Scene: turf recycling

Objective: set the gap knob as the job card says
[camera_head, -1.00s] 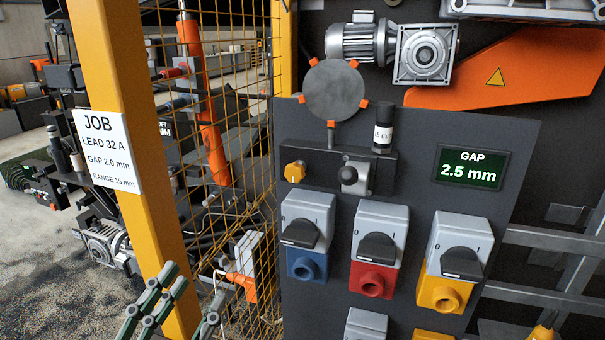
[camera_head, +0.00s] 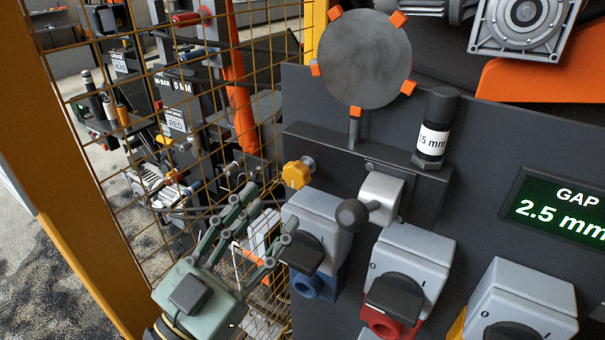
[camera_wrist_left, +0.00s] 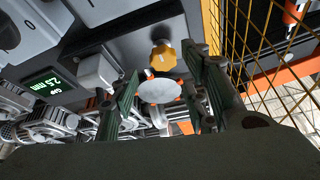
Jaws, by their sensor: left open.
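The yellow gap knob (camera_head: 297,174) sits at the left end of a dark bracket on the grey panel. The gap display (camera_head: 560,212) reads 2.5 mm and is cut by the right edge. My left gripper (camera_head: 268,213) is open and empty, below and left of the knob and apart from it. In the left wrist view the knob (camera_wrist_left: 163,57) shows between and beyond the spread fingers (camera_wrist_left: 158,90). The job card's face is not readable now; earlier it read gap 2.0 mm. My right gripper is not in view.
A ball-ended lever (camera_head: 352,215) is right of the knob. The wire fence (camera_head: 180,150) and yellow post (camera_head: 60,200) stand left. A round grey disc (camera_head: 365,58) is above.

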